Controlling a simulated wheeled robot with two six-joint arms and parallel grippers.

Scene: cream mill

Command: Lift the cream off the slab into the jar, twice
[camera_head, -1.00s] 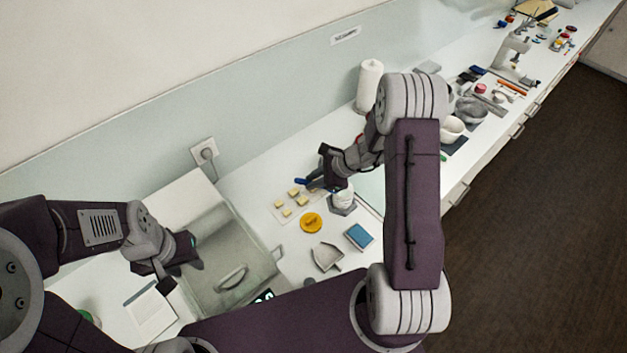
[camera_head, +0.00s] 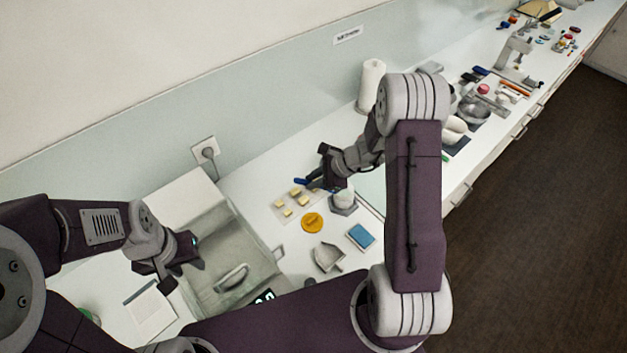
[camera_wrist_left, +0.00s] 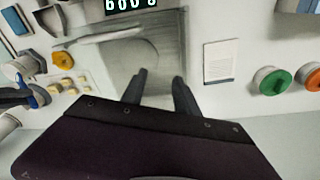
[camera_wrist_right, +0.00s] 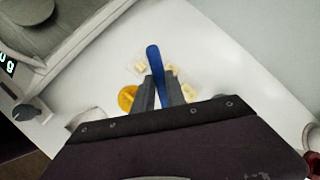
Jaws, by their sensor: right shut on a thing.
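My right gripper (camera_head: 325,180) is shut on a blue-handled tool and hangs over the bench beside a white jar (camera_head: 343,199) on a grey base. The blue handle (camera_wrist_right: 155,62) stands between the fingers in the right wrist view; the tool's working end is hidden. A pale, greenish flat sheet (camera_head: 372,188), perhaps the slab, lies right of the jar, partly behind my right arm. I cannot make out cream on it. My left gripper (camera_head: 178,268) is open and empty above the left side of the balance; its fingers (camera_wrist_left: 160,92) stand apart in the left wrist view.
A grey balance (camera_head: 222,262) with a lit display is at the left. Small yellowish blocks (camera_head: 303,201), a yellow disc (camera_head: 312,222), a scoop (camera_head: 327,257) and a blue block (camera_head: 361,236) lie near the jar. A paper roll (camera_head: 371,85) stands behind. More tools lie far right.

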